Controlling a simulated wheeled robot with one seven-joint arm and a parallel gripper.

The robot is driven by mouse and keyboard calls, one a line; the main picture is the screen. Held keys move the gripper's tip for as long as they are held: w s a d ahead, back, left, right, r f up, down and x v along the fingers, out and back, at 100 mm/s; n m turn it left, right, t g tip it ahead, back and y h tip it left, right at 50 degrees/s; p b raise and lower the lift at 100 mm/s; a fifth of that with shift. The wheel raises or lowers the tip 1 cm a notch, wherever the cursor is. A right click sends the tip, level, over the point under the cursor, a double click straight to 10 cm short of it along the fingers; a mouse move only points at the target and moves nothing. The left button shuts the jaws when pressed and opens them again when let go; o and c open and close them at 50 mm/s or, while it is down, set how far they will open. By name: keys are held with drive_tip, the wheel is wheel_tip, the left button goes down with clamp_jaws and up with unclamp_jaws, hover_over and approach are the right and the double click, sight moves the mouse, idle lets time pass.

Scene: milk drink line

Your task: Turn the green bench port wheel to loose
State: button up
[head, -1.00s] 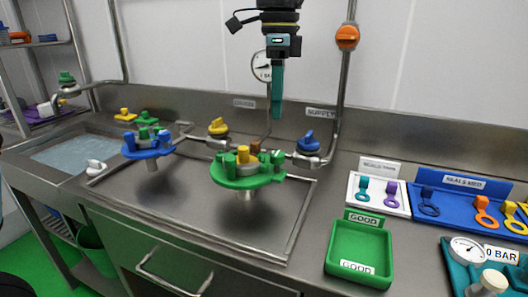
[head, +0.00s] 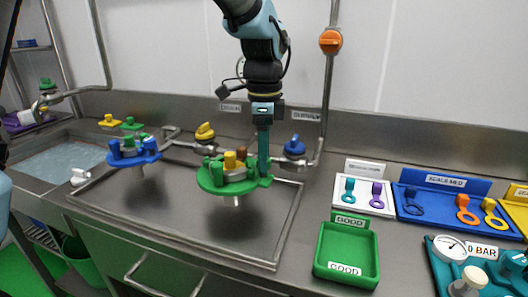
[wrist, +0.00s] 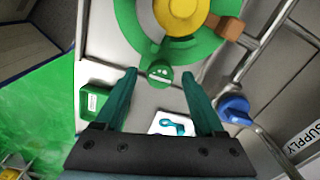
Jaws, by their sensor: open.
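My gripper (head: 264,174) is at the wheel's right edge, pointing down. In the wrist view my gripper (wrist: 158,78) is open, its two teal fingers spread either side of the tab in the picture. I cannot tell whether either finger touches it.
A blue port wheel (head: 122,160) stands to the left. A yellow knob (head: 205,132) and a blue knob (head: 294,147) sit on pipes behind. A green GOOD tray (head: 347,253) and seal trays lie to the right. The steel drain area in front is bare.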

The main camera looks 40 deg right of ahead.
drive_tip(key=shift+c, duration=0.3)
clamp_jaws()
